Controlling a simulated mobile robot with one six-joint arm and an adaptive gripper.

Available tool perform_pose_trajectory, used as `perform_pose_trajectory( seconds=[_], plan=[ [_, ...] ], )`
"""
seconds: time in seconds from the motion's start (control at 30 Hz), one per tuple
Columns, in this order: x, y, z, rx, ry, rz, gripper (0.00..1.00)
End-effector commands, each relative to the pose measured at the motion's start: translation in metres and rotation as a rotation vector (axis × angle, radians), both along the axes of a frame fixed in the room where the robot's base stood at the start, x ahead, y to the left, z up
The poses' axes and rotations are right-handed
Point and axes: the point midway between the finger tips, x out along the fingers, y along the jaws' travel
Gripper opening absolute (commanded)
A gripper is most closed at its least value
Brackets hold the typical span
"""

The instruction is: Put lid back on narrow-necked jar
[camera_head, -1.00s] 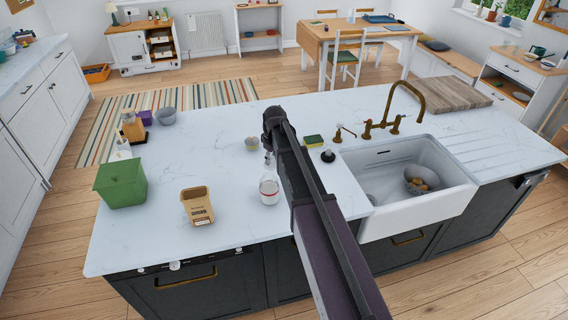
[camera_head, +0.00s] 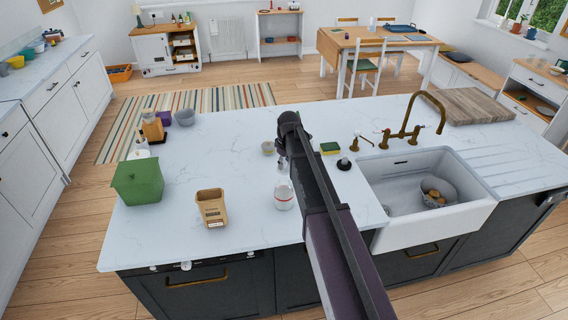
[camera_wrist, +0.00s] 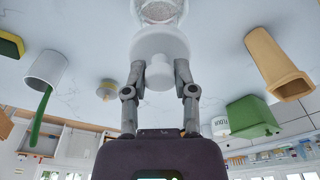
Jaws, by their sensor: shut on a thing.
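The jar (camera_head: 283,198) is a small clear vessel with whitish contents, standing upright on the white marble island near its front edge. In the wrist view its body (camera_wrist: 159,11) shows at the top, beyond the lid. My gripper (camera_wrist: 160,70) is shut on the knob of a round white lid (camera_wrist: 160,43), one finger on each side. In the head view my gripper (camera_head: 283,165) is just above and behind the jar. The lid lines up with the jar in the wrist view; I cannot tell whether they touch.
The sink (camera_head: 415,235) lies right of my arm. The worktop (camera_head: 220,150) between is clear.

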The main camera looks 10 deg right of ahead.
Motion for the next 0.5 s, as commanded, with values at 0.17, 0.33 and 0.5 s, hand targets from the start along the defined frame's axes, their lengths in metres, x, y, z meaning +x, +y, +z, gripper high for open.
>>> perform_pose_trajectory(
  seconds=[0.17, 0.33, 0.5],
  plan=[
    [0.0, 0.0, -0.016, 0.0, 0.0, 0.0, 0.03],
    [0.0, 0.0, -0.028, 0.0, 0.0, 0.0, 0.03],
    [0.0, 0.0, -0.039, 0.0, 0.0, 0.0, 0.03]
  ],
)
